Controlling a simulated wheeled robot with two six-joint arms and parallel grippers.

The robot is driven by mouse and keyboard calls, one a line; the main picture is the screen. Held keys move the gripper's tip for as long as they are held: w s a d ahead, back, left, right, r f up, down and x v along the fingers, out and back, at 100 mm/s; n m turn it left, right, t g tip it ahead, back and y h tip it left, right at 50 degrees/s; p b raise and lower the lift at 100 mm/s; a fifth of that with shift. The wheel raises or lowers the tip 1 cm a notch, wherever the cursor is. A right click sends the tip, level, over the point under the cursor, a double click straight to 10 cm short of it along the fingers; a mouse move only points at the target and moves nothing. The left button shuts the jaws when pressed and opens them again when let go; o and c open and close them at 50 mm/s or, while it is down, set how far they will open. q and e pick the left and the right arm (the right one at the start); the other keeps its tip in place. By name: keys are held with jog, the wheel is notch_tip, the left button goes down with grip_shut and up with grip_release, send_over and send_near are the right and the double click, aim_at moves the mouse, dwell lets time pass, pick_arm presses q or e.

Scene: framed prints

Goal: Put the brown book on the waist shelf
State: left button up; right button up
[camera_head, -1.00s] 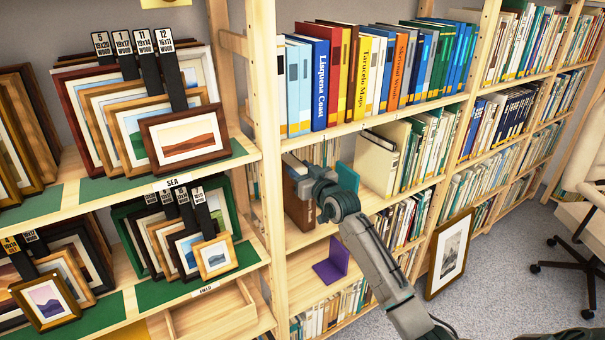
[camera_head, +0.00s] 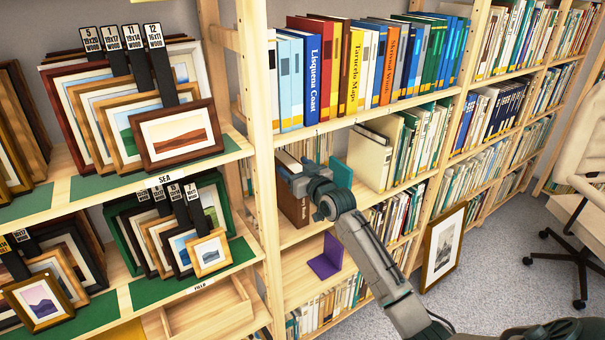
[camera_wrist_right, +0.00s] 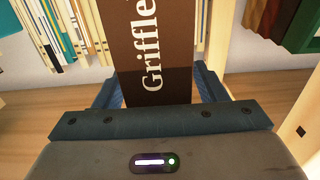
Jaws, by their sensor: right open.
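The brown book (camera_head: 293,205) stands upright at the left end of the middle shelf (camera_head: 300,236), below the row of colourful books. Its spine, with white lettering, fills the middle of the right wrist view (camera_wrist_right: 160,45). My right gripper (camera_head: 292,176) is at the book's upper part in the head view. In the wrist view its two fingers are open, one on each side of the spine. I cannot tell whether either finger touches the book. The gripper and forearm hide part of the shelf behind. My left gripper is not in view.
A teal bookend (camera_head: 341,174) and a cream box file (camera_head: 369,159) stand right of my gripper on the same shelf. A purple bookend (camera_head: 326,258) is on the shelf below. The colourful book row (camera_head: 355,70) is above. Framed prints (camera_head: 180,135) fill the left rack.

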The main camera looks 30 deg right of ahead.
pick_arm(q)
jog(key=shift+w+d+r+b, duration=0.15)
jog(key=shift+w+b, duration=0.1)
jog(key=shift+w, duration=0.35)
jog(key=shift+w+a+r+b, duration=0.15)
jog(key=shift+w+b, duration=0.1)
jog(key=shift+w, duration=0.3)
pick_arm(e)
jog(key=s, duration=1)
jog(key=shift+d+r, duration=0.15)
jog(key=shift+d, duration=0.15)
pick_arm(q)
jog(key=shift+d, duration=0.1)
pick_arm(e)
jog(key=shift+s, duration=0.1)
